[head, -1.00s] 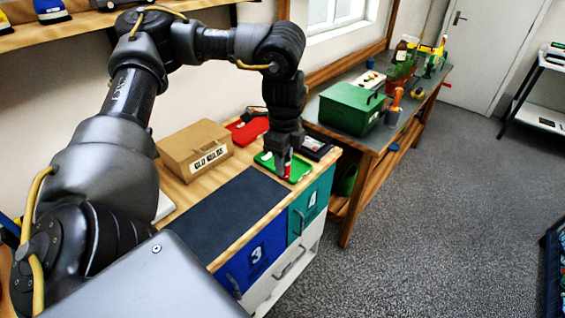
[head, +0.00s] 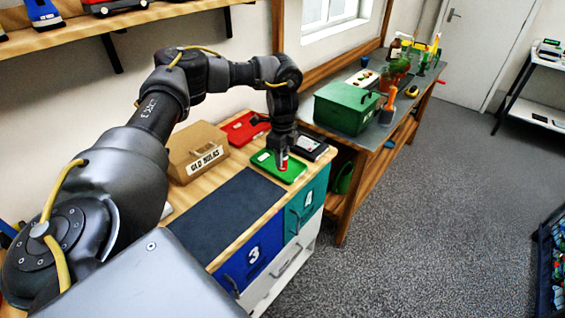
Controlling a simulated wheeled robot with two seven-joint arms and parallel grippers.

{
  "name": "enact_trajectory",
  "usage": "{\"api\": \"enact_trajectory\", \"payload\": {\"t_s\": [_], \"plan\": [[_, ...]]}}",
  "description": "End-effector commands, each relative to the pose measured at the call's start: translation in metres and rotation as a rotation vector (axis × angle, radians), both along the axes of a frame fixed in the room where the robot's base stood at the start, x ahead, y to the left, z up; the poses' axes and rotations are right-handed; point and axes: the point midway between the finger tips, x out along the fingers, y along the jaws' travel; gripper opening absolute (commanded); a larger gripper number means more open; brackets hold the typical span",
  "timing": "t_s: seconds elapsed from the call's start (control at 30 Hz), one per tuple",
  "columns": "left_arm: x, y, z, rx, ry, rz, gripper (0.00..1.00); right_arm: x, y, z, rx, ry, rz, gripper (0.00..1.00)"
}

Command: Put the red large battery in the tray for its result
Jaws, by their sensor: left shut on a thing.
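My left gripper (head: 283,160) points down over the green tray (head: 294,173) on the wooden station top. It is shut on the red large battery (head: 284,165), which shows as a small red and white upright piece between the fingers. I cannot tell whether the battery touches the tray floor. A red tray (head: 240,130) lies farther back to the left, with a dark item on it. A black tray (head: 314,149) lies just behind and right of the green one. My right gripper is not in view.
A dark mat (head: 218,212) covers the front of the top, above drawers 3 (head: 250,256) and 4 (head: 304,208). A green toolbox (head: 345,107) stands on the workbench behind.

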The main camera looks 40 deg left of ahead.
Motion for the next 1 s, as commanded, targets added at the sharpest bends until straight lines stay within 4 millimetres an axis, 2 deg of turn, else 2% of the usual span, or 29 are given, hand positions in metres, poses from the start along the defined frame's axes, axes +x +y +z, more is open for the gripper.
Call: {"api": "enact_trajectory", "payload": {"t_s": [0.27, 0.53, 0.97, 1.0], "plan": [[0.006, 0.004, -0.008, 0.001, 0.000, 0.000, 0.00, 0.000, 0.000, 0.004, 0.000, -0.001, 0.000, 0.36], [0.009, 0.006, -0.040, 0.001, 0.000, -0.002, 0.00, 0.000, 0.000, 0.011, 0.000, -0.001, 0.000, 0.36], [0.009, 0.006, -0.047, 0.000, 0.000, -0.001, 0.00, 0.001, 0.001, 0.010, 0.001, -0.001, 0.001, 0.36], [0.009, 0.006, -0.046, 0.000, -0.001, -0.001, 0.33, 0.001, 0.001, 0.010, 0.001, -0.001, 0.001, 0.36]]}}
